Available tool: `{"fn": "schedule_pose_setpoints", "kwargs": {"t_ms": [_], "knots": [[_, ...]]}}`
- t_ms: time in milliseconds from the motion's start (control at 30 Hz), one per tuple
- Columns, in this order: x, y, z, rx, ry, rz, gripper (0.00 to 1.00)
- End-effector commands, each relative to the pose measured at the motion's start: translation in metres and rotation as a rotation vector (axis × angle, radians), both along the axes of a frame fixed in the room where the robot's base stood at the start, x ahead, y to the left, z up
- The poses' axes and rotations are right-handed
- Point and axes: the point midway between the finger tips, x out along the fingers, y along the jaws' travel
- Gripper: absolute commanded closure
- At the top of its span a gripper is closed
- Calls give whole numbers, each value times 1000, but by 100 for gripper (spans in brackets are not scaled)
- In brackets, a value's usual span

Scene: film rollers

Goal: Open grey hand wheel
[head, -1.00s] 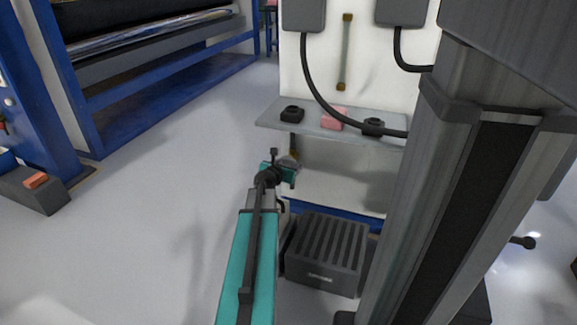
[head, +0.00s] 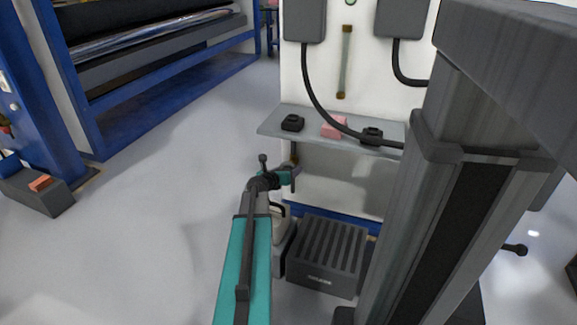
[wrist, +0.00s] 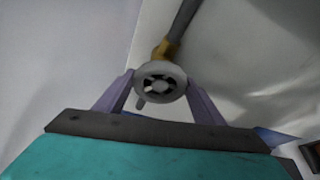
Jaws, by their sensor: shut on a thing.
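The grey hand wheel (wrist: 159,70) is a small round wheel with dark openings, in the middle of the wrist view. It sits on a brass fitting at the end of a dark pipe that runs up along the pale wall. My gripper (wrist: 160,88) has one purple-grey finger on each side of the wheel and is shut on it. In the head view my gripper (head: 291,172) is below the grey shelf, in front of the white panel. The wheel is mostly hidden there by my gripper.
The grey shelf (head: 268,129) above holds two black items (head: 292,122) (head: 371,135) and a pink block (head: 335,126). A dark ribbed box (head: 328,253) stands below right of my gripper. Black cables hang over the panel.

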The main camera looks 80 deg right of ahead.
Motion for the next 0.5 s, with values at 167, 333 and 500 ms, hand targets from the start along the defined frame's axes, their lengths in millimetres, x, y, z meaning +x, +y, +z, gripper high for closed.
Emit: {"fn": "schedule_pose_setpoints", "kwargs": {"t_ms": [167,333,500], "knots": [[-1,0,3,34,147,-7,60],[-1,0,2,61,288,-7,60],[-1,0,1,87,423,-6,60]]}}
